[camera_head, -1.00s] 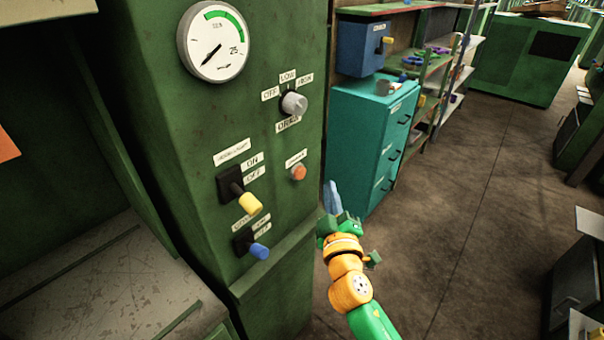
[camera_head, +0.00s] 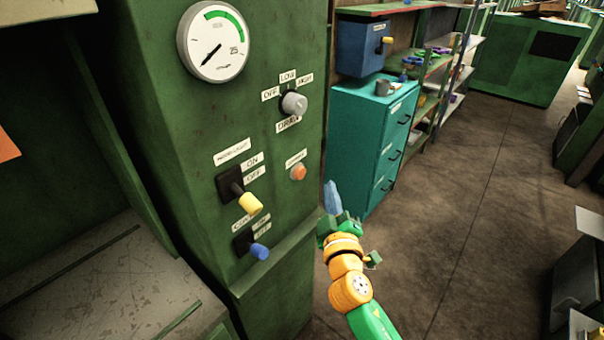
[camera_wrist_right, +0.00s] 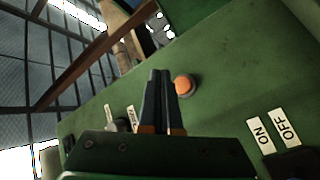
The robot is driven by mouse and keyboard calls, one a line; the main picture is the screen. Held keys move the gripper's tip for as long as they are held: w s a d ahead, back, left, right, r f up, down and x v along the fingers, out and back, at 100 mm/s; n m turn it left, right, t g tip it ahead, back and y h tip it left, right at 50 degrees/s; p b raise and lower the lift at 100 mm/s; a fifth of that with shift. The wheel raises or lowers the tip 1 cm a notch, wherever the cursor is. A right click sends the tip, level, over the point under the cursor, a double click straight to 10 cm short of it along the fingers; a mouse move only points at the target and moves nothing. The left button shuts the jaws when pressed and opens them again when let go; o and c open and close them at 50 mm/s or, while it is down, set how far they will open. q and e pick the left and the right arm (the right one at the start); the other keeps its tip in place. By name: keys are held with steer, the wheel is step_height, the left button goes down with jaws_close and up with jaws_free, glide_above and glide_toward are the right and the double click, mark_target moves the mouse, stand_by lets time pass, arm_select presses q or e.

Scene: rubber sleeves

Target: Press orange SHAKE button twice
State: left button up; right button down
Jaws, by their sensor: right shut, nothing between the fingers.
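The orange button (camera_head: 298,172) sits on the front of the green machine cabinet (camera_head: 180,130), below a small label that is too blurred to read. In the right wrist view the button (camera_wrist_right: 184,85) is just right of my right gripper's fingertips (camera_wrist_right: 160,75). My right gripper (camera_head: 332,197) is shut and empty. In the head view it is to the right of and a little below the button, apart from it. My left gripper is not in view.
A grey knob (camera_head: 294,104) is above the button. A yellow-tipped switch (camera_head: 249,203) and a blue-tipped switch (camera_head: 259,251) are at its lower left. A gauge (camera_head: 214,41) is at the top. A teal drawer cabinet (camera_head: 365,140) stands behind my gripper.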

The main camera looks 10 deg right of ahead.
mark_target(300, 173)
stand_by(0.8)
steer(key=s+d+b, duration=0.2)
steer(key=s+b, duration=0.1)
steer(key=shift+d, duration=0.25)
steer(key=shift+a, duration=0.1)
steer(key=w+a+b, duration=0.3)
steer(key=w+a, duration=0.2)
steer(key=w, duration=0.2)
steer(key=shift+a, duration=0.2)
stand_by(1.8)
